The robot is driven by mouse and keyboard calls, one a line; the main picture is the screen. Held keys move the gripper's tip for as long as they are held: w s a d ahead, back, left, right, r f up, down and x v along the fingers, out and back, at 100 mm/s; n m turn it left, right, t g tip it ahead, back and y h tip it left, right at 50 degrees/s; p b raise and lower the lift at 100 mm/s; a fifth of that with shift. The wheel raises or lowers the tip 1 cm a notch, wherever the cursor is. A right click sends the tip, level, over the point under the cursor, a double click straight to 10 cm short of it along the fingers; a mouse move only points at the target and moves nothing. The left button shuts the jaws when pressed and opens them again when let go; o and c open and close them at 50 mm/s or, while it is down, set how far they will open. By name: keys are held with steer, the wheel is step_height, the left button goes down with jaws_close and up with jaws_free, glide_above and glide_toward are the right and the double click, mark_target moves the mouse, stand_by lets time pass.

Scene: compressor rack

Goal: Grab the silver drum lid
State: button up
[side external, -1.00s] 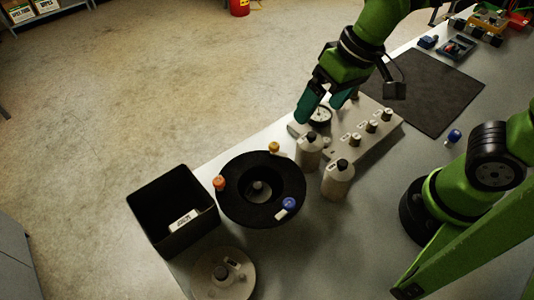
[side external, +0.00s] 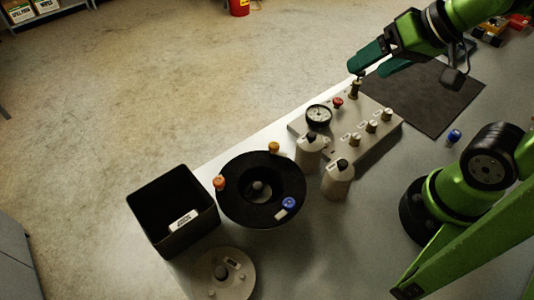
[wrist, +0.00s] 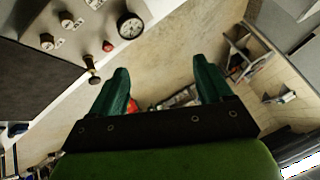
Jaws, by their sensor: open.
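The silver drum lid (side external: 238,282) is a flat round disc with a dark knob, lying at the near end of the table in the side external view. It is cut off by the lower edge of that picture and does not show in the wrist view. My gripper (side external: 352,72) is open and empty, raised beyond the far end of the valve panel, well away from the lid. Its two green fingers also show apart in the wrist view (wrist: 162,82), with nothing between them.
A black drum (side external: 232,209) with coloured caps on its rim and a black bin (side external: 140,212) stand near the lid. Two bottles (side external: 337,184) stand beside the valve panel (side external: 345,150) with its gauge. A dark mat (side external: 440,110) lies behind.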

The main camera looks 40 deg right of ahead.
steer(key=c, duration=0.3)
steer(key=shift+c, duration=0.2)
steer(key=m+g, duration=0.7)
steer(key=g, duration=0.2)
glide_above(221, 271)
steer(key=w+d, duration=0.1)
steer(key=d, duration=0.1)
steer(key=w+d+x, duration=0.1)
steer(key=x, duration=1)
steer(key=w+d+f+x, duration=0.1)
steer(key=x, duration=0.5)
steer(key=shift+w+d, duration=0.3)
steer(key=shift+d, duration=0.05)
steer(key=shift+y, duration=0.3)
steer(key=shift+a+x, duration=0.2)
steer(key=shift+x, duration=2.6)
